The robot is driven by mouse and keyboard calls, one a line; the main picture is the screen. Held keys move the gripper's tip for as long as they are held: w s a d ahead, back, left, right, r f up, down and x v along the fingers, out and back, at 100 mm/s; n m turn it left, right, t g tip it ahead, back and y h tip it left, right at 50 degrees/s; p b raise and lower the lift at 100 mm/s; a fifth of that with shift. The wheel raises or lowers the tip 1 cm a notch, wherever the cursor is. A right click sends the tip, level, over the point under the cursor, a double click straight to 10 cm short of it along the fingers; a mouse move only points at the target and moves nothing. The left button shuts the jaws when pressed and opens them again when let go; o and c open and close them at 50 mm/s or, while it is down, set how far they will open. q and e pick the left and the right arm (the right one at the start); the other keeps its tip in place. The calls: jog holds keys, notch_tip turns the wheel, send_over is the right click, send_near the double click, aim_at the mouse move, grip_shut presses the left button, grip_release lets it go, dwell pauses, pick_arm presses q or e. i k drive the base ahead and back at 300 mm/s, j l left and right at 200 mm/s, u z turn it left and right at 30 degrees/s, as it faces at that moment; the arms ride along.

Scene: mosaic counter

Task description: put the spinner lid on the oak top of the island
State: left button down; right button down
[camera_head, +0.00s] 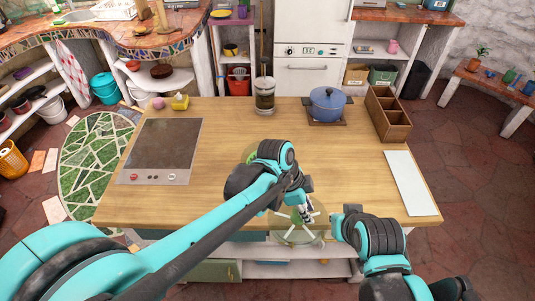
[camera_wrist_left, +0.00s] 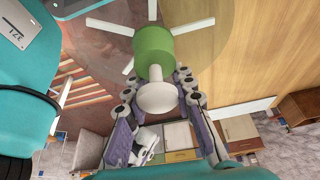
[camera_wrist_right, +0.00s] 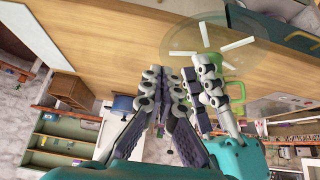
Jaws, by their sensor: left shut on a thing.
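The spinner lid (camera_head: 284,237) is a clear round disc with white spokes. In the left wrist view its green hub (camera_wrist_left: 153,47) and white knob (camera_wrist_left: 157,98) show close up. My left gripper (camera_head: 306,212) is shut on the lid at the hub and knob. In the head view the lid overlaps the front edge of the island's oak top (camera_head: 225,205); whether it touches the wood cannot be told. The lid also shows in the right wrist view (camera_wrist_right: 190,40). My right gripper (camera_wrist_right: 170,78) is beside the left one, its fingers close together with nothing seen between them.
A dark cooktop (camera_head: 160,143) covers the top's left part. A blue pot (camera_head: 327,104), a wooden divided box (camera_head: 388,113) and a glass jar (camera_head: 264,95) stand at the back. A white board (camera_head: 410,183) lies at the right. Wood between cooktop and board is largely clear.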

aim_at(352, 179)
jog(key=i+l+u, duration=0.1)
jog(key=l, duration=0.95)
jog(key=i+l+u, duration=0.1)
jog(key=l, duration=1)
